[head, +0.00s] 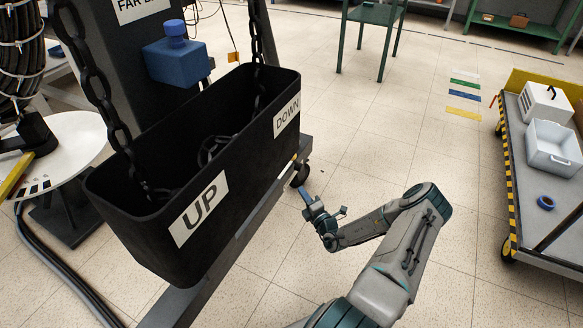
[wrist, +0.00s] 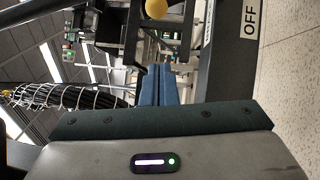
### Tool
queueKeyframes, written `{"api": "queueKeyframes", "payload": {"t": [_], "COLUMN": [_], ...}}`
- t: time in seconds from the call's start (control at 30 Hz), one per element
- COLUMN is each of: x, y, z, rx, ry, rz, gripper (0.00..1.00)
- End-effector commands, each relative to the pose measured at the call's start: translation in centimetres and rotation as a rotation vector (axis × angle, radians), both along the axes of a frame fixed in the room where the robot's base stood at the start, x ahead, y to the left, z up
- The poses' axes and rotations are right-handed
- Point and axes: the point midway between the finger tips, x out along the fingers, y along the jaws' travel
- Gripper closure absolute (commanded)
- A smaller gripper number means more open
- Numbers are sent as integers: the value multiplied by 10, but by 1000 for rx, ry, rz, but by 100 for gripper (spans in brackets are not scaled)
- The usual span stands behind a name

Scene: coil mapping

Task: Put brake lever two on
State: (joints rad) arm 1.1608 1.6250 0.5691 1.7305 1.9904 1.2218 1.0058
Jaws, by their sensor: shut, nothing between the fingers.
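My gripper (head: 304,191) is beside the lower right end of the black bin, near a dark caster. In the wrist view its blue fingers (wrist: 161,84) are together and empty. A yellow ball-shaped knob (wrist: 156,8) shows at the top edge of the wrist view, beyond the fingertips and apart from them. An OFF label (wrist: 250,18) is on a dark beam to its right. No label reading two is visible, so I cannot tell which brake lever the knob belongs to. In the head view the lever is not clearly visible.
The black chain bin (head: 240,165), marked UP and DOWN, hangs on chains at the left. A blue box (head: 178,62) is on the dark column behind it. A cart (head: 511,185) with a white bin stands at the right. The floor between is clear.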

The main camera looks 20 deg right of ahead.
Motion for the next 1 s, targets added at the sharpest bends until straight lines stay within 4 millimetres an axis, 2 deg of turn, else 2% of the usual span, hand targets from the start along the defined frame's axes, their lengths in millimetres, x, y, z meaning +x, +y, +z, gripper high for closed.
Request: {"api": "queueKeyframes", "payload": {"t": [0.17,0.27,0.63,0.8,1.0], "x": [9,23,101,120,129], "y": [3,4,11,-6,-14], "z": [0,1,8,14,18], "rx": [-2,-3,-5,-7,-3], "ry": [-1,-3,-2,-2,-1], "rz": [5,6,8,6,7], "gripper": [100,100,100,100,100]}}
